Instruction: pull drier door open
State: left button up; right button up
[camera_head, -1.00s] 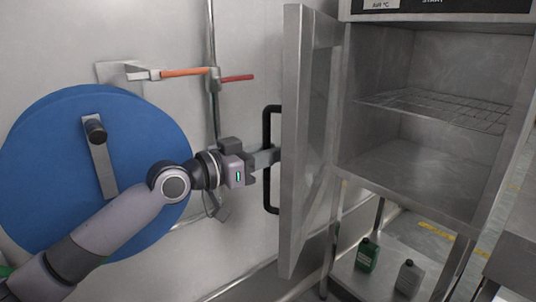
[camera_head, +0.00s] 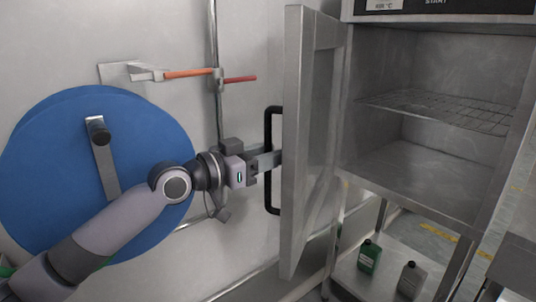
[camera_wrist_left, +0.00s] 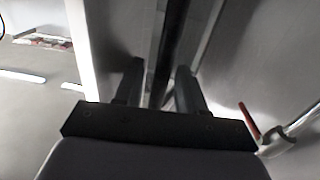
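The drier door (camera_head: 300,150) is a tall steel panel standing wide open on the left side of the drier (camera_head: 440,120). Its black bar handle (camera_head: 268,125) is on the outer face. My left gripper (camera_head: 268,161) is at the middle of this handle, its fingers reaching toward the door. In the left wrist view, the two dark fingers (camera_wrist_left: 157,80) stand apart, with the dark handle bar (camera_wrist_left: 172,35) running between them. A gap shows beside the bar, so the fingers look open around it. Their contact with the door is hidden. My right gripper is not in view.
The drier's chamber is exposed, with a wire rack (camera_head: 440,108) inside. A green bottle (camera_head: 369,256) and a grey bottle (camera_head: 410,279) stand on the lower shelf. A blue disc (camera_head: 60,170) and a pipe with an orange-red lever (camera_head: 190,73) are on the wall at left.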

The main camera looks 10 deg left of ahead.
pick_arm(q)
jog(key=v, duration=0.7)
jog(key=shift+b, duration=0.4)
